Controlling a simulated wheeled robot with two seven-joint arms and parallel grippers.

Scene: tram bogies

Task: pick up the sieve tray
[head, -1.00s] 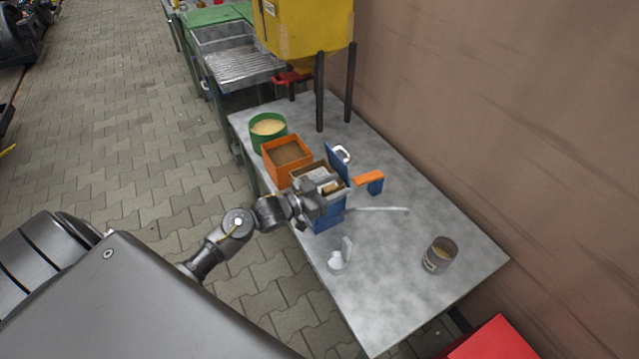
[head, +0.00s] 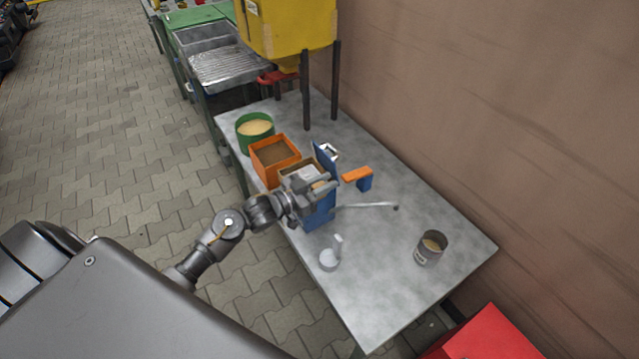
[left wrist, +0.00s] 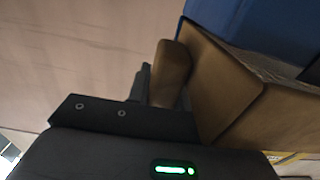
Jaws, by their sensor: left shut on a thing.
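The sieve tray, a brown-framed box, sits at the top of a blue box (head: 321,214) on the grey table. In the head view it is mostly hidden behind my left gripper (head: 322,186). In the left wrist view the brown tray frame (left wrist: 228,85) is close up, with a mesh-like surface inside it and the blue box (left wrist: 250,22) beyond. My left gripper is shut on the sieve tray at its near side, by a brown tab (left wrist: 171,72). I cannot tell whether the tray is clear of the box. My right gripper is not in view.
An orange bin (head: 274,160) and a green pot (head: 254,132) stand behind the blue box. An orange-and-blue piece (head: 359,177), a thin rod (head: 368,205), a white scoop-like item (head: 329,258) and a tin (head: 430,248) lie around it.

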